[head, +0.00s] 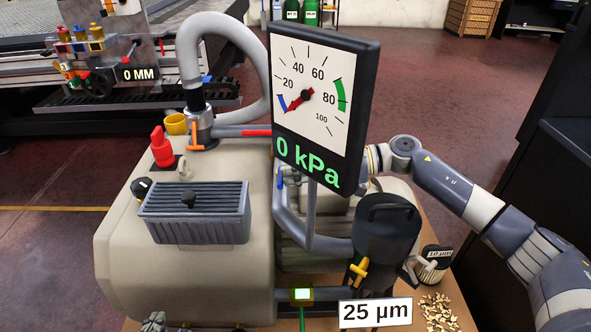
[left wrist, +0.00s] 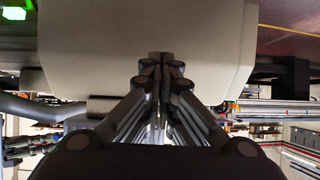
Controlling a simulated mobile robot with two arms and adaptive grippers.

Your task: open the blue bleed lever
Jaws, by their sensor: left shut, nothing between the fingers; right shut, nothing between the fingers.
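A small blue lever (head: 279,178) shows on the pipe just left of the gauge post, partly covered by the gauge panel. My left gripper (left wrist: 158,60) is shut and empty in the left wrist view, in front of the beige tank (left wrist: 90,50). In the head view only a dark bit of my left gripper (head: 154,321) shows at the bottom edge, below the beige tank (head: 190,275) and apart from the lever. My right arm comes in from the right and passes behind the gauge panel, which hides its gripper.
The gauge panel (head: 312,100) reads 0 kPa and blocks the view behind it. A 25 µm sign (head: 375,313) is in front.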

